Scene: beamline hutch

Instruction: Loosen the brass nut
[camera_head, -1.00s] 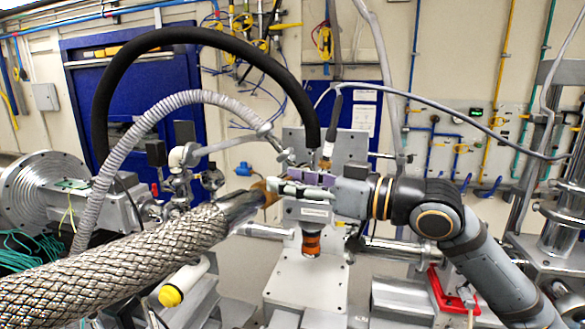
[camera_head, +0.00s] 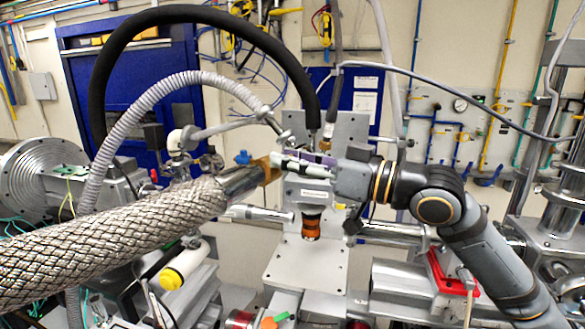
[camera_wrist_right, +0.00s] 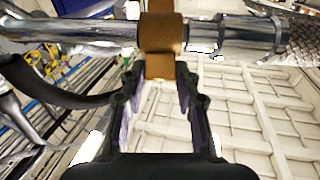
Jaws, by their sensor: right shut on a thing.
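The brass nut (camera_head: 268,170) sits on the metal pipe at the end of the braided hose, left of centre in the head view. In the right wrist view the nut (camera_wrist_right: 162,33) is a brown-gold band around the shiny pipe, with a flat brass part extending down between the fingers. My right gripper (camera_head: 284,164) reaches the nut from the right and is shut on it. The gripper's fingertips also show in the wrist view (camera_wrist_right: 159,76), one on each side of the brass. The nut's far side is hidden. My left gripper is not in view.
The thick braided hose (camera_head: 110,243) fills the lower left. A black hose (camera_head: 200,14) and a grey corrugated hose (camera_head: 140,120) arch behind it. An orange-banded cylinder (camera_head: 311,226) hangs below my gripper, over a grey metal plate (camera_head: 305,268). A red bracket (camera_head: 447,285) lies at lower right.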

